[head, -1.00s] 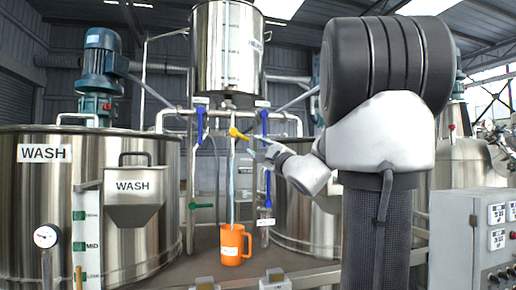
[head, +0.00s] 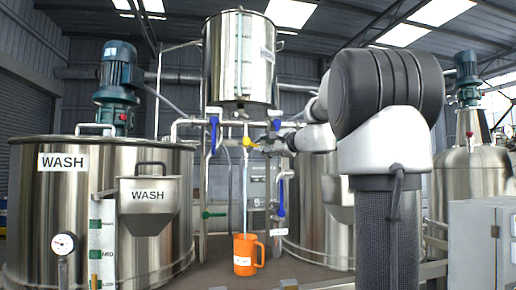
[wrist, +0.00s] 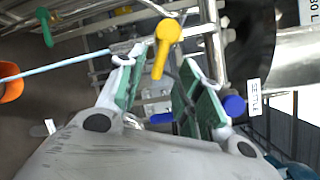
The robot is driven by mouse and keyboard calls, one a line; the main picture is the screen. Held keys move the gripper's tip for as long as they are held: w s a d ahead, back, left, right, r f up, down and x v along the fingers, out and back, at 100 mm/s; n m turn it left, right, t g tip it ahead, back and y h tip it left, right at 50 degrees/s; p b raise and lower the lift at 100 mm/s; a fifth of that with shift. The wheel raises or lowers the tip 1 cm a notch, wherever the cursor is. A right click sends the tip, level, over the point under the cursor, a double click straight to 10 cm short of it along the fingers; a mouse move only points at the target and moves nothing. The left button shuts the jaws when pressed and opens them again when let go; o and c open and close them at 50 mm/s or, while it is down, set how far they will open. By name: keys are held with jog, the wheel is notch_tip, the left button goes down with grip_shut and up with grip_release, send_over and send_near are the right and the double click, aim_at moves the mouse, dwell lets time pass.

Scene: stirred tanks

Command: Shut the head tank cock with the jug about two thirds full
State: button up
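The head tank (head: 222,60) is a steel vessel at the upper middle. Its cock has a yellow handle (head: 247,141) below the tank. My gripper (head: 268,142) is just right of the cock. In the wrist view my gripper (wrist: 164,70) is open, and the yellow handle (wrist: 165,47) shows between its green-padded fingers, with no clear grip on it. The stream (wrist: 75,65) and jug (wrist: 10,86) show at left.
Blue-handled valves (head: 281,196) hang on pipes right of the stream, and a green handle (head: 213,214) sits at left. A WASH tank (head: 50,210) fills the left side. A grey control box (head: 475,245) stands at right. Pipes crowd the cock closely.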

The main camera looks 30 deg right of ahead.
jog(key=w, duration=0.5)
jog(key=shift+a, duration=0.3)
grip_shut()
